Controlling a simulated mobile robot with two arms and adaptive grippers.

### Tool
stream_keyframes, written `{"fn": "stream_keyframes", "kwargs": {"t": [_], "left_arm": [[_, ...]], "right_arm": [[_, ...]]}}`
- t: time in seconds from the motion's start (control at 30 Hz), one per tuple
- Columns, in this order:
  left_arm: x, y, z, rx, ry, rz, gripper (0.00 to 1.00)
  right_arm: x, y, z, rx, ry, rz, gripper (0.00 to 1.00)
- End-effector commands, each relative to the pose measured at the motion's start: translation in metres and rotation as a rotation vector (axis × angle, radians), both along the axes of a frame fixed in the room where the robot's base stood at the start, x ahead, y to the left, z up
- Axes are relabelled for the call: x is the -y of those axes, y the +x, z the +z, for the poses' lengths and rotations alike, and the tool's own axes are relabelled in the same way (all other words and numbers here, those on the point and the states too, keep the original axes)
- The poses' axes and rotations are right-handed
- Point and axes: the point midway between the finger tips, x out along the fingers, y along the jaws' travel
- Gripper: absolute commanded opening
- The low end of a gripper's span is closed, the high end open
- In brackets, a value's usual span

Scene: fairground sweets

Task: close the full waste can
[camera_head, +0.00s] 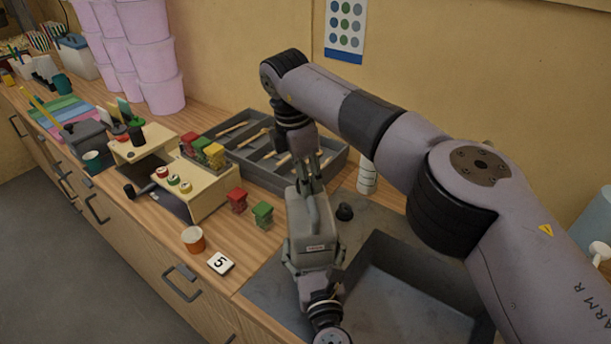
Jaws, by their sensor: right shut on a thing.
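My right gripper (309,172) is pointed at the grey divided tray. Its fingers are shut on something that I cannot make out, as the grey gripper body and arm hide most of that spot. I cannot single out a waste can or its lid in this view. A small black rounded thing (344,212) sits on the grey counter just right of the gripper; what it is I cannot tell.
The divided tray (341,164) holds wooden-handled tools. A white cylinder (367,180) stands beside it. A recessed grey basin (400,285) lies front right. Pink tubs (158,92) are stacked behind.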

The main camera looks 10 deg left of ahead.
Motion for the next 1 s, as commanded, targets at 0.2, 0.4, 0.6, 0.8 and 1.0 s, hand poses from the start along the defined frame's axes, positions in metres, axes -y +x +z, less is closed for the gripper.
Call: {"fn": "stream_keyframes", "kwargs": {"t": [0.2, 0.4, 0.6, 0.8, 1.0], "left_arm": [[0.000, 0.000, 0.001, 0.002, 0.001, -0.001, 0.00], [0.000, 0.000, 0.001, 0.002, 0.001, -0.001, 0.00], [0.000, 0.000, 0.001, 0.001, 0.000, -0.001, 0.00], [0.000, 0.000, 0.001, 0.001, 0.000, -0.001, 0.00], [0.000, 0.000, 0.001, 0.001, 0.000, -0.001, 0.00]], "right_arm": [[0.000, 0.000, 0.001, 0.001, 0.001, 0.002, 0.43], [0.000, 0.000, 0.000, 0.001, 0.001, 0.003, 0.56], [0.000, 0.000, 0.000, 0.000, 0.000, 0.004, 0.56], [0.000, 0.000, 0.020, 0.002, 0.001, 0.004, 0.56], [0.001, 0.000, 0.043, 0.004, 0.001, 0.004, 0.56]]}}
